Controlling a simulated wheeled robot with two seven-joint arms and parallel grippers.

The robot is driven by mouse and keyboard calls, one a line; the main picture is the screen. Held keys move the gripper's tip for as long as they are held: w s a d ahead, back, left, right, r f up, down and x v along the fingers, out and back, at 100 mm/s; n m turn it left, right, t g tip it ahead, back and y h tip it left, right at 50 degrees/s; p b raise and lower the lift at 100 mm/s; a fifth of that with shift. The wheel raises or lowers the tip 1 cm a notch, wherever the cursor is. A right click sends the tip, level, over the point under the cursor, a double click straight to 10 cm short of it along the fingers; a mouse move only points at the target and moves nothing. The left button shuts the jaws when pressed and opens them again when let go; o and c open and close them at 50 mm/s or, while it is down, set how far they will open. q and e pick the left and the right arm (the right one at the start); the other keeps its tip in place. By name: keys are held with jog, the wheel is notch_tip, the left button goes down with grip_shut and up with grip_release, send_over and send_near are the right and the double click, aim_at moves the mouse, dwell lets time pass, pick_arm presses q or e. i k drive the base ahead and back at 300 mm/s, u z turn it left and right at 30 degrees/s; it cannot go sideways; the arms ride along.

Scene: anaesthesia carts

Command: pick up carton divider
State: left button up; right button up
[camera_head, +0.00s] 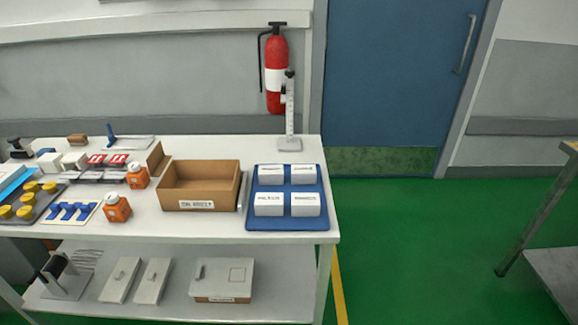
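An open brown cardboard carton (170,196) stands near the middle of the upper tabletop, with a white label on its front. A small upright brown panel (156,160) stands at the carton's back left corner; it looks like the carton divider, but I cannot be sure. A thin grey strip (244,192) stands along the carton's right side. The carton looks empty, though part of its floor is hidden by the front wall. Neither of my grippers shows in this view.
A blue tray (318,224) with several white boxes is right of the carton. Orange jars (118,209) and yellow-capped items (26,212) are left. A height gauge (290,130) stands behind. The lower shelf (180,305) holds pale boxes.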

aim_at(157, 161)
jog(key=u, duration=0.5)
jog(key=k, duration=0.6)
jog(key=u, duration=1.1)
jog(key=i, duration=1.4)
jog(key=u, duration=0.1)
